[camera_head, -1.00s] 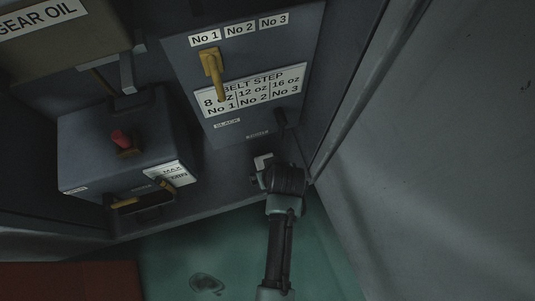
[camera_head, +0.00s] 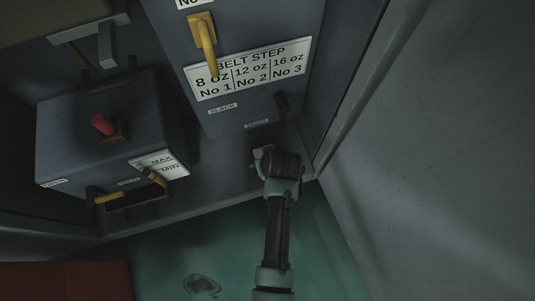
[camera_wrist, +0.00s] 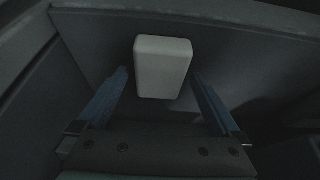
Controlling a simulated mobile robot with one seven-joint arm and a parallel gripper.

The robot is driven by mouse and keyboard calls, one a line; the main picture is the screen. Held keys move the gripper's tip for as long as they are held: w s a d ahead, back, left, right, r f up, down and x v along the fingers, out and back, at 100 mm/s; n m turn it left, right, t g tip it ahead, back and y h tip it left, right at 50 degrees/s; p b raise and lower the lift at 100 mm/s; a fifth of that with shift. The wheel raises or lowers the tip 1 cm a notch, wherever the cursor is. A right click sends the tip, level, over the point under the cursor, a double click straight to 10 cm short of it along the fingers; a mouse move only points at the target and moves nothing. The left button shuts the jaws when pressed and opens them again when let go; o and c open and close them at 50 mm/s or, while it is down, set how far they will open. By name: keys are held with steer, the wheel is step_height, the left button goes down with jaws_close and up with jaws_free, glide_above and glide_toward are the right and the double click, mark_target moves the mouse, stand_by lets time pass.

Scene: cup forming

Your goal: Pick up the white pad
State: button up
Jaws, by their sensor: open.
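The white pad (camera_wrist: 163,60) is a pale block with rounded corners, in the upper middle of the wrist view. It stands out against a dark grey surface. My gripper (camera_wrist: 160,76) is open, its two blue fingers to the left and right of the pad. A gap shows on each side, and neither finger appears to touch it. I cannot tell how deep the pad sits between the fingers. In the head view my gripper (camera_head: 264,158) is at the cabinet's lower ledge, and a small pale part of the pad (camera_head: 261,152) shows beside it, mostly hidden.
Above my gripper is a panel with a yellow lever (camera_head: 203,33), a belt step label (camera_head: 250,70) and a small dark lever (camera_head: 282,104). A box with a red knob (camera_head: 104,125) stands left. A cabinet side wall (camera_head: 345,95) is close on the right.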

steer(key=shift+f, duration=0.2)
stand_by(0.6)
steer(key=c, duration=1.3)
steer(key=shift+r, duration=0.15)
steer(key=shift+s+a+r+p, duration=0.15)
steer(key=shift+r+p, duration=0.8)
steer(key=shift+p, duration=0.2)
step_height(320, 180, up, 6)
steer(key=p, duration=0.4)
steer(key=shift+f, duration=0.2)
steer(key=shift+s+a+r+p, duration=0.15)
steer(key=shift+s+a+p, duration=0.15)
steer(key=shift+s+p, duration=0.2)
steer(key=s+a+p, duration=0.2)
steer(key=s+a, duration=0.2)
steer(key=s+a+p, duration=0.2)
steer(key=s+a, duration=0.1)
steer(key=s, duration=0.2)
steer(key=s+a+p, duration=0.2)
steer(key=s+a, duration=0.2)
steer(key=s, duration=0.1)
steer(key=shift+s+a+f, duration=0.2)
steer(key=shift+a+f, duration=0.05)
steer(key=shift+a, duration=0.05)
